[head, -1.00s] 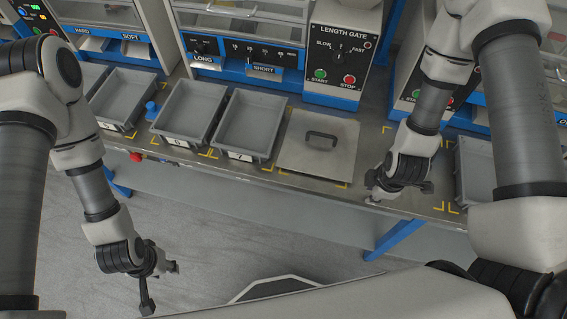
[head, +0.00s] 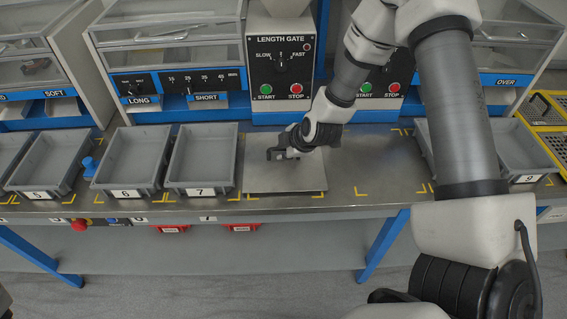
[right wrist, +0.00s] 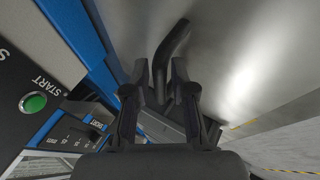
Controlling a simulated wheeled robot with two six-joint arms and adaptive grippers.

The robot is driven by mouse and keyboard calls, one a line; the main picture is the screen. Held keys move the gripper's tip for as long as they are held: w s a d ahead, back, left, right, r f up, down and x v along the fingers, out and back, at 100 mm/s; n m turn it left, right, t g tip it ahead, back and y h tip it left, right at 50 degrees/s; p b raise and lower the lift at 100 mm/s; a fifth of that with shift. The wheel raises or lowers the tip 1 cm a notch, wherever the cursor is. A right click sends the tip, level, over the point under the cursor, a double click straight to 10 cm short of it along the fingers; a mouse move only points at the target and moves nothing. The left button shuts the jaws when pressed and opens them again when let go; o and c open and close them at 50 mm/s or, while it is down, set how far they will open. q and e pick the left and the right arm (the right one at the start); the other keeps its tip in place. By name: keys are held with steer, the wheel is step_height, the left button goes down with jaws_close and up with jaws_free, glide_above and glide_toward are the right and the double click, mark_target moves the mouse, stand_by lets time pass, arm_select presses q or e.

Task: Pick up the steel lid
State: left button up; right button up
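The steel lid (head: 285,180) is a flat, square grey plate lying on the bench, just right of the tray marked 7. Its dark bar handle (right wrist: 174,48) shows in the right wrist view, but in the head view my gripper and wrist hide it. My right gripper (head: 277,154) is low over the lid's middle. In the right wrist view, the fingers of my right gripper (right wrist: 159,72) are apart, with the handle running between their tips. I cannot tell whether either finger touches it. My left gripper is out of view.
Grey trays 6 (head: 132,160) and 7 (head: 202,160) stand left of the lid, and tray 9 (head: 525,152) stands at the right. The length gate panel (head: 282,62) rises behind the lid. Bare bench with yellow corner marks (head: 362,191) lies right of it.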

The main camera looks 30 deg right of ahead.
steer(key=shift+a+r, duration=0.1)
jaws_close()
steer(key=shift+r+p, duration=0.3)
steer(key=shift+r, duration=0.25)
step_height(320, 180, up, 2)
steer(key=shift+r+p, duration=0.2)
steer(key=shift+p, duration=0.2)
steer(key=s, duration=0.2)
steer(key=s+a, duration=0.1)
steer(key=s, duration=0.1)
steer(key=s+a, duration=0.1)
steer(key=s, duration=0.2)
steer(key=shift+r, duration=0.3)
steer(key=shift+s+a+r+p, duration=0.15)
steer(key=shift+s+r+p, duration=0.1)
steer(key=shift+s+p, duration=0.25)
steer(key=shift+s+a+r+p, duration=0.15)
steer(key=shift+s+r+p, duration=0.1)
steer(key=shift+s+p, duration=0.2)
steer(key=s+a+p, duration=0.2)
steer(key=s+p, duration=0.4)
steer(key=p, duration=0.4)
steer(key=shift+s, duration=0.25)
